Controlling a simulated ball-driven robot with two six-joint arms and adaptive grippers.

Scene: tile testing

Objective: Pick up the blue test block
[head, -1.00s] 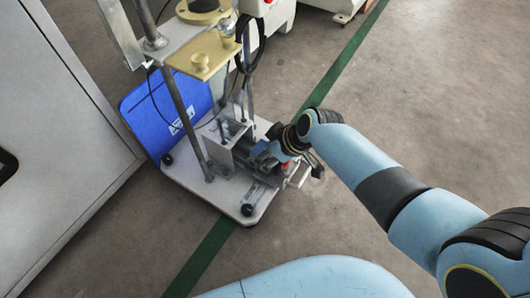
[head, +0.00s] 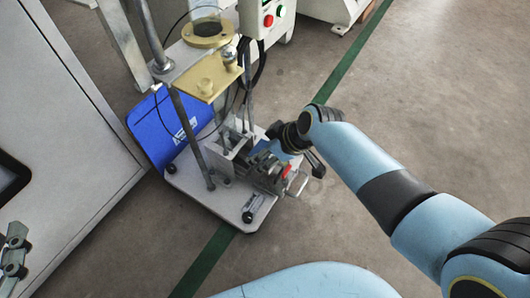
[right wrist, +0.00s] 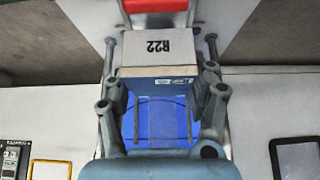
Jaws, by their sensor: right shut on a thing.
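My right gripper (head: 262,158) reaches into the machine's base in the head view. I cannot tell whether these are one piece. In the head view the arm and machine parts mostly hide the block. A grey jointed part, likely my left gripper (head: 14,256), shows at the left edge, cut off; its jaws are unclear.
The testing machine's pale base plate (head: 225,208) carries metal posts and a clamp. A blue panel (head: 160,130) leans behind it. A red part (head: 287,170) sits beside the gripper. A grey cabinet (head: 60,120) stands left. The floor (head: 420,120) at right is clear.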

